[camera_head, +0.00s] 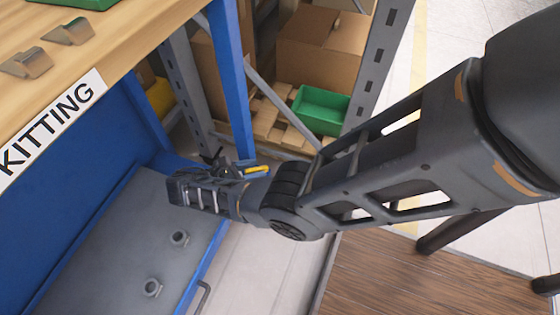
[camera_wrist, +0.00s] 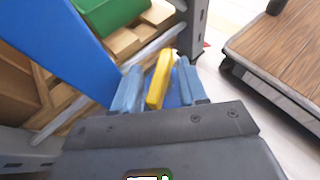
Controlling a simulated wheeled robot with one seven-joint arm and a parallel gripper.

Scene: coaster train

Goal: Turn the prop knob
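Two small round grey knobs, an upper one (camera_head: 179,238) and a lower one (camera_head: 152,287), stand on the grey panel (camera_head: 105,255) below the bench. I cannot tell which one is the prop knob. My gripper (camera_head: 262,171) is above and right of the upper knob, apart from the panel, near the blue bench leg. A yellow piece (camera_wrist: 158,80) lies between its two blue fingers (camera_wrist: 160,88) in the wrist view, and they appear shut on it. Neither knob shows in the wrist view.
The wooden bench top with the KITTING label (camera_head: 50,130) is at upper left. A blue leg (camera_head: 232,80) and a grey rack with cardboard boxes (camera_head: 318,50) and a green bin (camera_head: 320,108) stand behind my gripper. A wood-topped platform (camera_head: 385,275) is at lower right.

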